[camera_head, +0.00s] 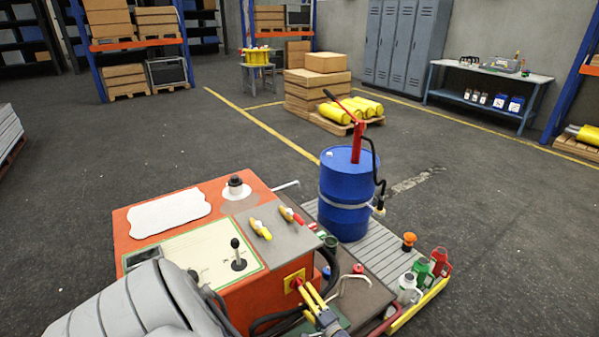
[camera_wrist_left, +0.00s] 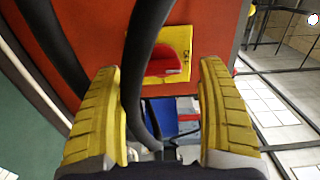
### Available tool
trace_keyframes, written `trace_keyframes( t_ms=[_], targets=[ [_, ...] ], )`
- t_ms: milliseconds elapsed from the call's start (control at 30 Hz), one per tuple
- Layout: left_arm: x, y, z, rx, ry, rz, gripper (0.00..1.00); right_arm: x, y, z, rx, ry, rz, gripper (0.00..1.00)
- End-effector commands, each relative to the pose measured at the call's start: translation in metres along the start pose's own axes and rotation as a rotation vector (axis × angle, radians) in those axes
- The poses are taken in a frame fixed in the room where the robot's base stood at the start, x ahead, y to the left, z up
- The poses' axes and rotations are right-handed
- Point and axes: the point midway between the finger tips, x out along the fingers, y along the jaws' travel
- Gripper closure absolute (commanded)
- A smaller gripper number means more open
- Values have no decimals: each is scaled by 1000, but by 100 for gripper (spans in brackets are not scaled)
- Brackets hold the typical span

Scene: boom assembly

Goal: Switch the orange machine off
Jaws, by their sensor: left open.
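The orange machine (camera_head: 135,237) stands at the front in the head view, with a cream control panel on top. On its side is a yellow plate with a red switch (camera_head: 296,284). The same red switch (camera_wrist_left: 172,62) on its yellow plate shows in the left wrist view, ahead of the fingers and partly hidden by a black hose. My left gripper (camera_head: 321,296) is close to the switch in the head view. In the left wrist view its two yellow fingers (camera_wrist_left: 160,110) are apart, with no object gripped between them. My right gripper is out of view.
Black hoses (camera_wrist_left: 140,80) run in front of the switch. A blue drum (camera_head: 346,205) with a red hand pump stands behind on a grey slatted platform. Small bottles and cans (camera_head: 421,273) stand at the platform's right end. The floor beyond is largely clear.

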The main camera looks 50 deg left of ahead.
Motion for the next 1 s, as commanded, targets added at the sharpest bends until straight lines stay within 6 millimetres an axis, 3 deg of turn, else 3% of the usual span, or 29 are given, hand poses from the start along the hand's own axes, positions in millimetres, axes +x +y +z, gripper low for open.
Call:
trace_keyframes(
  t_ms=[200,433,1000],
  targets=[
    [-38,0,0,-1,-1,2,26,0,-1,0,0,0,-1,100],
    [-64,0,1,1,-2,1,26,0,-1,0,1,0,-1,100],
    [-73,0,2,1,-3,0,26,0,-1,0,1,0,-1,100]
  ],
)
